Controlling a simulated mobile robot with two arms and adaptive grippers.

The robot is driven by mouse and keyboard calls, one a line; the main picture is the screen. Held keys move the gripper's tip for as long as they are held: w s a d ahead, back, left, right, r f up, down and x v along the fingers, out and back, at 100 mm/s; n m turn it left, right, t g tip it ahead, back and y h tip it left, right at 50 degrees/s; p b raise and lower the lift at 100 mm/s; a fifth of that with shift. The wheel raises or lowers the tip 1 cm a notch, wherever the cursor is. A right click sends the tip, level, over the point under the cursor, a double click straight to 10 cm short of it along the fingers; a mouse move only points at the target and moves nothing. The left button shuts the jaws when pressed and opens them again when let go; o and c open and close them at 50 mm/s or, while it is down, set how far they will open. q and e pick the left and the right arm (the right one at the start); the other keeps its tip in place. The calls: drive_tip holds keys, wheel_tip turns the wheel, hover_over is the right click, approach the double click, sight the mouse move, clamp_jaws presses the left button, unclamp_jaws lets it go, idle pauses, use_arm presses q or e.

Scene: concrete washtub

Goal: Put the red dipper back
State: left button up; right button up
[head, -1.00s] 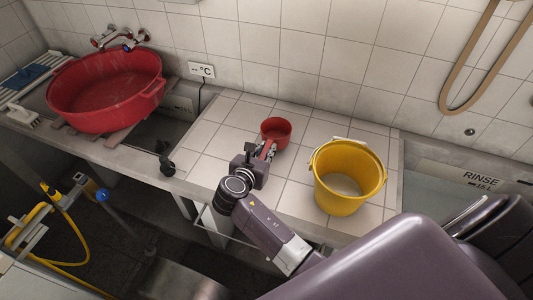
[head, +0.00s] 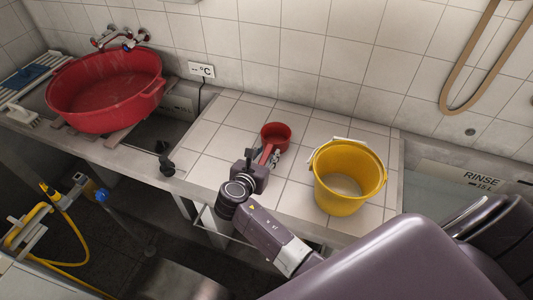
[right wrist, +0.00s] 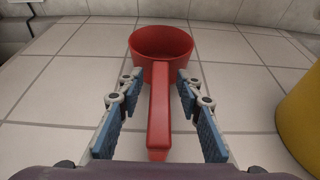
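The red dipper (head: 276,134) stands upright on the white tiled counter (head: 225,125), its handle pointing toward my right gripper (head: 268,158). In the right wrist view the dipper's cup (right wrist: 161,42) is straight ahead. Its red handle lies between the two blue-padded fingers of my right gripper (right wrist: 159,88). The fingers are spread, with a gap on each side of the handle, so the gripper is open around it. My left gripper is not in view.
A yellow bucket (head: 348,180) stands to the right of the dipper and also shows at the right edge of the wrist view (right wrist: 300,120). A large red tub (head: 105,90) is at the left. Tiles around the dipper are clear.

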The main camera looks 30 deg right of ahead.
drive_tip(key=v, duration=1.2)
drive_tip(key=shift+r, duration=0.2)
